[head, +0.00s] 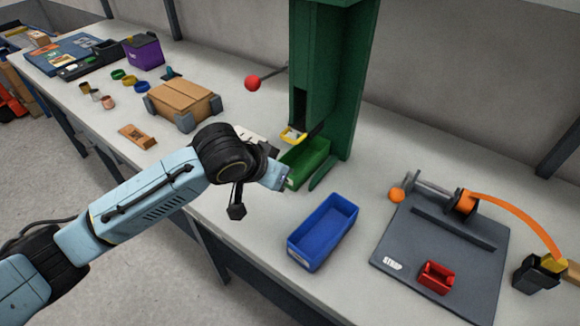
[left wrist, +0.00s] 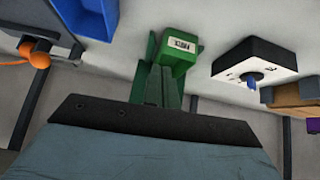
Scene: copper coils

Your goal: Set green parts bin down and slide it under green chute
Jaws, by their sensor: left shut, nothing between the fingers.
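The green parts bin (head: 305,163) sits on the bench at the foot of the tall green chute (head: 352,80). It lies below the chute's yellow-edged mouth (head: 292,135), and its back end is close in to the chute. In the left wrist view the bin (left wrist: 178,58) shows a white label on its face, with the green chute behind it. My left gripper (head: 287,183) is shut and empty at the bin's near left end. I cannot tell whether it touches the bin. My wrist hides part of the bin's left side. My right gripper is not in view.
A green rail (head: 322,172) lies right of the bin. A blue bin (head: 323,232) stands in front. A cardboard box (head: 182,102) and a red ball lever (head: 253,83) are left of the chute.

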